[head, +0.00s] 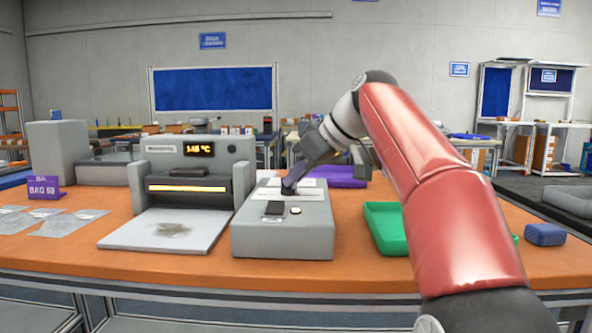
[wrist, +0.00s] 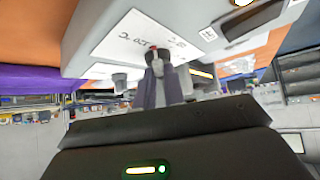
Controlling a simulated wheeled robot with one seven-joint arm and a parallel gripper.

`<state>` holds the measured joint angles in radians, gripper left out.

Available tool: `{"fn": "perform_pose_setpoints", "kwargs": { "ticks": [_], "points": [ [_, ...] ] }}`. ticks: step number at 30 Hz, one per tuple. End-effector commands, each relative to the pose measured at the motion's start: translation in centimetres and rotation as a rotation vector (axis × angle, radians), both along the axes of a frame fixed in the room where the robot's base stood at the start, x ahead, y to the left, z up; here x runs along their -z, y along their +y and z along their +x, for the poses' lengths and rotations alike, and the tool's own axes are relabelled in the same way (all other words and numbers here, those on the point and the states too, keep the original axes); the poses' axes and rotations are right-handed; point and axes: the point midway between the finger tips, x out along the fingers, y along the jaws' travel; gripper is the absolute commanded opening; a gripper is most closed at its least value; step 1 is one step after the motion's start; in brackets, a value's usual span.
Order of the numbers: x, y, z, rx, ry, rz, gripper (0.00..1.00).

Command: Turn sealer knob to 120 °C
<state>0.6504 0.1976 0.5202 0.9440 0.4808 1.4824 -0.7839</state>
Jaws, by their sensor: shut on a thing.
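The sealer (head: 200,165) is a grey machine with a glowing slot and a white front plate. Its display (head: 199,149) shows an orange reading that looks like 146 °C, though the last digit is hard to read. A grey control box (head: 282,240) sits beside it on the right. My gripper (head: 289,188) comes down onto the box top from behind and is shut on the knob. In the wrist view, the fingertips (wrist: 160,78) close around the dark knob (wrist: 156,53), which has a red mark. A white dial label (wrist: 125,38) with small markings lies around it; the fingers partly hide it.
A dark pad (head: 274,208) and a pale button (head: 295,210) are on the box's near side. A green tray (head: 385,228) and a blue block (head: 544,234) stand to the right. Clear bags (head: 68,222) and a purple sign (head: 47,189) are at left.

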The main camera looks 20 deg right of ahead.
Motion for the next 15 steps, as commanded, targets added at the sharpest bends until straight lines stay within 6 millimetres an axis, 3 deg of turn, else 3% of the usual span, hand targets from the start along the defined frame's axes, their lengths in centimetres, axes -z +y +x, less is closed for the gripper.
{"fn": "perform_pose_setpoints", "kwargs": {
  "ticks": [15],
  "points": [
    [-0.01, -0.31, 0.30, -0.204, 0.002, 0.000, 0.00]
  ]
}}
